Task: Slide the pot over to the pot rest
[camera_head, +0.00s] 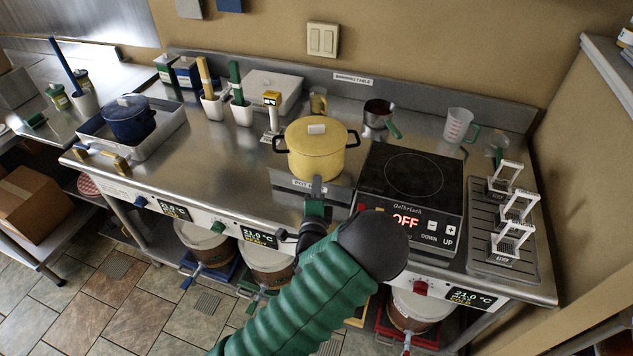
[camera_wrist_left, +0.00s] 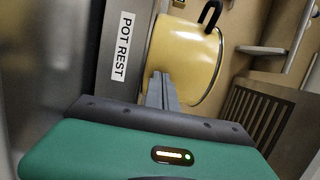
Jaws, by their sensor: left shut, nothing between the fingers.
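The yellow pot (camera_head: 328,165), with a lid and dark handles, stands upright on the counter left of the black hob (camera_head: 412,176). The pot rest (camera_head: 282,180) is a grey patch with a "POT REST" label; the pot stands at or over it, its base partly hidden. In the left wrist view the pot (camera_wrist_left: 195,60) is beside the label on the pot rest (camera_wrist_left: 122,45). My left gripper (camera_head: 317,183) is shut and empty at the pot's front side. Its fingertips (camera_wrist_left: 158,78) are close to the pot wall; I cannot tell if they touch. My right gripper is not in view.
The hob display reads OFF. A rack tray (camera_head: 485,265) stands right of the hob. Behind are a saucepan (camera_head: 377,112), a measuring jug (camera_head: 457,126) and a yellow-topped stand (camera_head: 271,115). A blue pot (camera_head: 129,120) sits in a tray at left. Counter left of the yellow pot is clear.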

